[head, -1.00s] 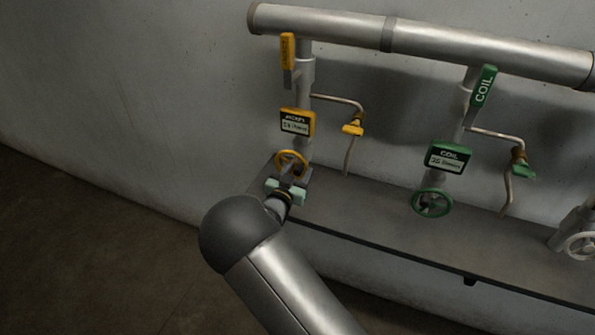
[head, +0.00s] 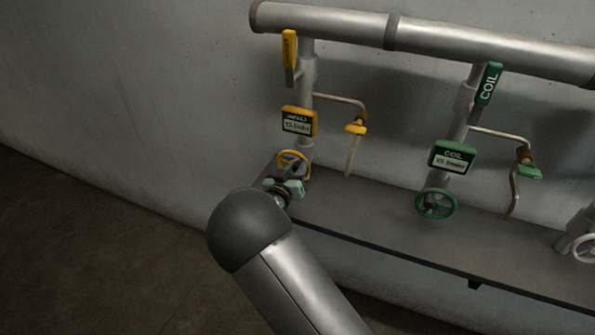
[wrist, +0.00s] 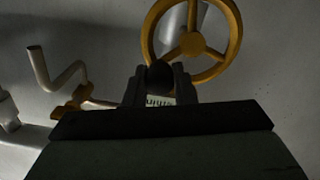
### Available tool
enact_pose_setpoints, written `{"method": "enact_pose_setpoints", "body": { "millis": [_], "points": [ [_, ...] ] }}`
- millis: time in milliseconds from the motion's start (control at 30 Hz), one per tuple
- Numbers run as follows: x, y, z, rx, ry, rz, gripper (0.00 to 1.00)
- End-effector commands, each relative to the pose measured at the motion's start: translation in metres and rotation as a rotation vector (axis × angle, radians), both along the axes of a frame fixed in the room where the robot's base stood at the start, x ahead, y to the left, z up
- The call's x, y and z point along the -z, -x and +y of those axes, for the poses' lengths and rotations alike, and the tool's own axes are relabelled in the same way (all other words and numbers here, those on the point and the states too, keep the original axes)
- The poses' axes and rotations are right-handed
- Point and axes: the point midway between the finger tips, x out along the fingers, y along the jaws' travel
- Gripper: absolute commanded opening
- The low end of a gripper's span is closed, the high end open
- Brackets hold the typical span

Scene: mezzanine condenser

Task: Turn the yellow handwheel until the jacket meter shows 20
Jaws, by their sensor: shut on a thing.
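The yellow handwheel (head: 293,153) is at the foot of the left pipe; its spoked rim and hub (wrist: 192,44) also show in the wrist view. My gripper (head: 284,181) is at the lower side of the wheel. In the wrist view my gripper (wrist: 160,85) is shut on a dark knob (wrist: 159,75) at the wheel's lower left rim. The yellow jacket meter (head: 299,122) sits above the wheel. Its small reading looks like 15, but it is blurred.
A yellow lever (head: 289,48) and a yellow side tap (head: 356,128) are near the left pipe. To the right are a green coil meter (head: 452,158) and a green handwheel (head: 436,204). A grey ledge (head: 360,218) runs below; the floor at left is clear.

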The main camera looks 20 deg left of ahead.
Motion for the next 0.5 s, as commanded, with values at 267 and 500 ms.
{"method": "enact_pose_setpoints", "body": {
  "millis": [267, 500],
  "points": [
    [-0.0002, 0.0002, 0.0002, 0.0, -0.003, 0.0, 0.45],
    [0.0, 0.0003, 0.0001, 0.0, -0.004, 0.0, 0.45]
  ]
}}
